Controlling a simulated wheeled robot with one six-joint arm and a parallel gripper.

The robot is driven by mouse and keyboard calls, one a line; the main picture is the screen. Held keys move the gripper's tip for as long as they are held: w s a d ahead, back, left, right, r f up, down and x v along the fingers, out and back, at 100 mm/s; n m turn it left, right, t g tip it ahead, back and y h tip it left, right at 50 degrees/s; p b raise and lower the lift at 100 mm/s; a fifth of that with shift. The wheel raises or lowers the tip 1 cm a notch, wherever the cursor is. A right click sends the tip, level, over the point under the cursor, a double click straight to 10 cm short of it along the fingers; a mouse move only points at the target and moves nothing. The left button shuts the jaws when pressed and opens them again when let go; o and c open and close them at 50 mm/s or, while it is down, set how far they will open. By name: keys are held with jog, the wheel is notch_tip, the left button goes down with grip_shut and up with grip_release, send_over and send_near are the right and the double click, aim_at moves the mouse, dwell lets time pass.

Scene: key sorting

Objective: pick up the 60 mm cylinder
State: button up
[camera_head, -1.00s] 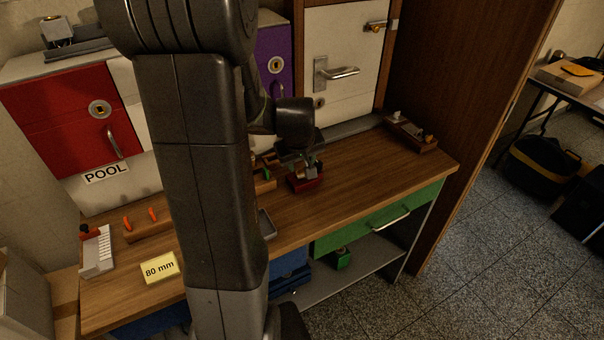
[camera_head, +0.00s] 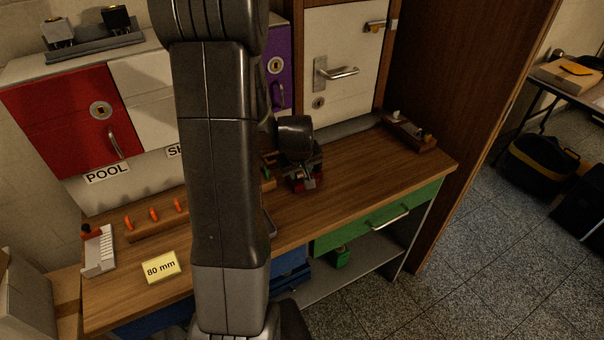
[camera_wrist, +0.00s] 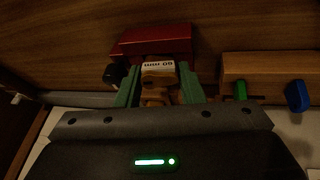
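The brass cylinder (camera_wrist: 158,76), with a pale label that reads 60 mm upside down, shows in the middle of the wrist view. It is at the near side of a red block or stand (camera_wrist: 155,42). My gripper (camera_wrist: 159,67) has its two green fingers on either side of the cylinder, with narrow gaps, so it looks open around it. In the head view, my gripper (camera_head: 308,176) is low over the bench at the red stand (camera_head: 310,184). The cylinder cannot be made out there.
A wooden rack (camera_wrist: 270,68) with a green and a blue key lies right of my gripper in the wrist view. A yellow 80 mm note (camera_head: 161,268) and a white stepped gauge (camera_head: 99,252) lie at left.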

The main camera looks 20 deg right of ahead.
jog(key=c, duration=0.6)
jog(key=shift+r, duration=0.15)
